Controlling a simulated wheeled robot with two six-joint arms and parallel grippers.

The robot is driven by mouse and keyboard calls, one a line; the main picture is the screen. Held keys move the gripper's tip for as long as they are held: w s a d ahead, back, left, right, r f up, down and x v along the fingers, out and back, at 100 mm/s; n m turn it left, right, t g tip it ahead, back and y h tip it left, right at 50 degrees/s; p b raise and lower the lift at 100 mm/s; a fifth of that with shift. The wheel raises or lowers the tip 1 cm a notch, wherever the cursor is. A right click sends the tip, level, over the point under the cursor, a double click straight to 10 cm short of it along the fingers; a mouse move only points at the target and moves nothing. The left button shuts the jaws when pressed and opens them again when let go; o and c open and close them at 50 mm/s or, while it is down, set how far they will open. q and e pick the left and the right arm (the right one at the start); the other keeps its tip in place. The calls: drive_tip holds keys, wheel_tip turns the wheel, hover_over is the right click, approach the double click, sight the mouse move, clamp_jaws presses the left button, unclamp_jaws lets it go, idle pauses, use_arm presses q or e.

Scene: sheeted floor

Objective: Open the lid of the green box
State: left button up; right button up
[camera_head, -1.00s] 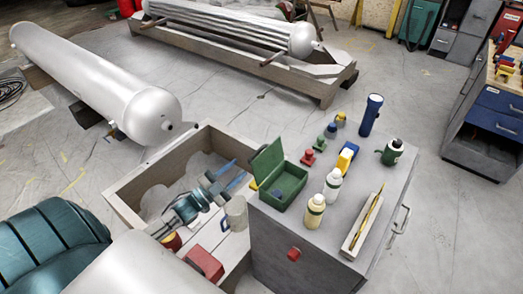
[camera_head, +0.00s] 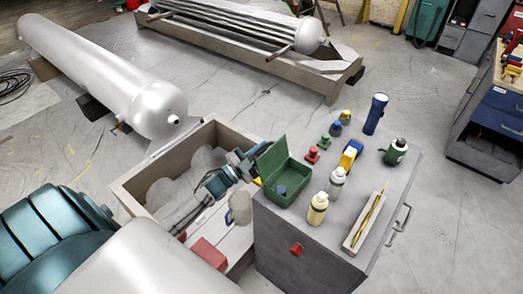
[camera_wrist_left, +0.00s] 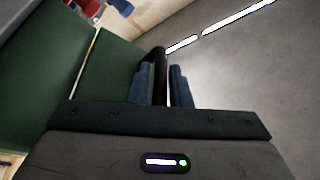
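The green box (camera_head: 290,192) stands on the left part of the grey cabinet top. Its lid (camera_head: 272,160) is raised and leans back on the left, and the inside shows. In the left wrist view, the blue fingers (camera_wrist_left: 162,85) are close together beside green surfaces (camera_wrist_left: 100,75). A dark edge shows between them, and whether they clamp it is unclear. My right gripper is not in view.
White bottles (camera_head: 318,208), a yellow-and-blue item (camera_head: 350,155), a dark blue flashlight (camera_head: 375,113), a green mug (camera_head: 395,152) and a narrow tray (camera_head: 355,240) share the cabinet top (camera_head: 320,258). A wooden crate (camera_head: 150,175) stands left of the cabinet.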

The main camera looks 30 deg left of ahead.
use_arm(q)
clamp_jaws()
drive_tip(key=shift+d+r+m+g+h+p, duration=0.3)
drive_tip(key=shift+r+m+p, duration=0.1)
drive_tip(key=shift+m, duration=0.2)
drive_tip(key=shift+s+d+r+m, duration=0.1)
drive_tip(key=shift+d+r+m, duration=0.1)
drive_tip(key=shift+m, duration=0.4)
drive_tip(key=shift+d+m+g, duration=0.2)
drive_tip(key=shift+m+g, duration=0.1)
drive_tip(key=shift+m, duration=0.1)
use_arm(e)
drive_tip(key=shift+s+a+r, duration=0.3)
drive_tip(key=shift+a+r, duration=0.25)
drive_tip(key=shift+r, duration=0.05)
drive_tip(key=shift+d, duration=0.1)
